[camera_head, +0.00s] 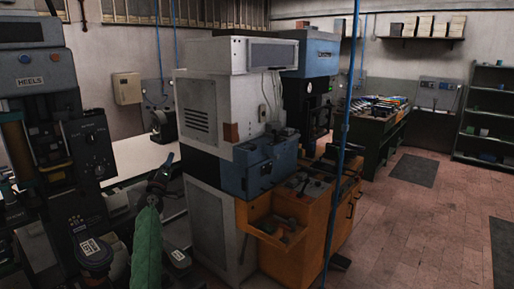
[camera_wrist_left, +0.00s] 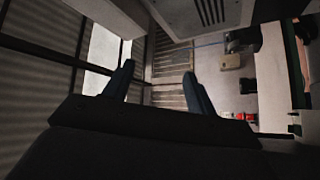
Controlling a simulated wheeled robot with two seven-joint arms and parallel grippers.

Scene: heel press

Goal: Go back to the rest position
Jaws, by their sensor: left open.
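My left gripper (camera_head: 164,168) is low at the left of the head view, between the machine marked HEELS (camera_head: 30,82) and the grey-white machine (camera_head: 209,115). It looks small and dark there. In the left wrist view the left gripper (camera_wrist_left: 158,70) has its two dark fingers spread wide, with nothing between them. A green covering (camera_head: 147,245) shows just below the gripper in the head view; I cannot tell exactly what it is. My right gripper is in neither view.
An orange cabinet (camera_head: 283,240) with an open tray of tools stands right of the grey-white machine. A blue vertical pole (camera_head: 345,125) rises in front. A green workbench (camera_head: 376,130) and green shelves (camera_head: 487,115) stand farther back. The tiled floor at right is mostly clear.

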